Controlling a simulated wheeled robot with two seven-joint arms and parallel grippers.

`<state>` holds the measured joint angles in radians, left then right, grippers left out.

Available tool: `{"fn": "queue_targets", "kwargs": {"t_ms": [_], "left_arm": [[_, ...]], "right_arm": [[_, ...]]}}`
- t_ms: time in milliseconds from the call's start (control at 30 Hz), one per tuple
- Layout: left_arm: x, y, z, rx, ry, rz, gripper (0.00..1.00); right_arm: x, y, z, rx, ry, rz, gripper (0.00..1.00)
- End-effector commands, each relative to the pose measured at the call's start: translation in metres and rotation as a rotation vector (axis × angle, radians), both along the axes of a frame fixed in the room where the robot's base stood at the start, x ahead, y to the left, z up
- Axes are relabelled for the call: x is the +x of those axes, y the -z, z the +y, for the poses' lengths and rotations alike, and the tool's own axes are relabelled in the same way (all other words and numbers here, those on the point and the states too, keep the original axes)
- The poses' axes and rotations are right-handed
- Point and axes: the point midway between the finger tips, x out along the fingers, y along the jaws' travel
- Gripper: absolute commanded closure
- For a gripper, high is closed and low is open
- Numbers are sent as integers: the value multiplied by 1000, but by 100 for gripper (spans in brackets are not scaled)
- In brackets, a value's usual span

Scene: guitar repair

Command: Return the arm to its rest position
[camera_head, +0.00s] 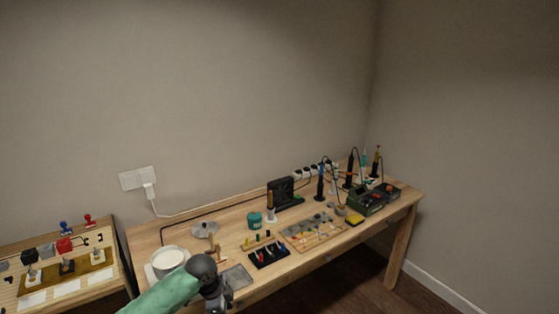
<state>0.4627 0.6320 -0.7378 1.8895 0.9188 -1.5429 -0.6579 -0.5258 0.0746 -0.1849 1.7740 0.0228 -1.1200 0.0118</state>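One of my arms, with a teal sleeve (165,294), comes in from the lower left, so I take it as my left arm. Its dark grey wrist joint (204,267) and my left gripper (217,300) are over the front left part of the wooden workbench (190,238). The gripper is small, dark and partly cut off by the bottom edge. I cannot see whether its fingers are open or shut, or whether it holds anything. My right gripper is out of view.
A white round container (167,258) stands close left of my arm. A grey plate (237,277) and a black tray (268,256) lie to the right. Soldering tools and a dark green device (368,202) fill the far right. A second table (118,277) is at left.

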Motion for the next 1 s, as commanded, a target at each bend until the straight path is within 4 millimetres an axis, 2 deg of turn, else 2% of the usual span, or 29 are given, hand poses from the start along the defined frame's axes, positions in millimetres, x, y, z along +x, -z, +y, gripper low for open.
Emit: {"fn": "queue_targets", "kwargs": {"t_ms": [33, 200, 367, 567, 767, 1000], "left_arm": [[-7, 16, -8, -17, -38, 6, 60], [-25, 62, -22, -57, -177, 11, 60], [-47, 105, -31, -85, -317, 25, 60], [-83, 159, -37, -107, -496, 48, 60], [-129, 214, -34, -109, -682, 78, 60], [-200, 276, -24, -82, -904, 115, 60]], "right_arm": [[0, 0, 0, 0, 0, 0, 64], [0, 1, -2, -3, -2, 0, 64], [0, 1, -6, -8, -4, 0, 64], [1, 0, -8, -11, -6, -1, 64], [1, -1, -8, -11, -7, -3, 64], [2, -1, -4, -5, -2, -3, 64]]}}
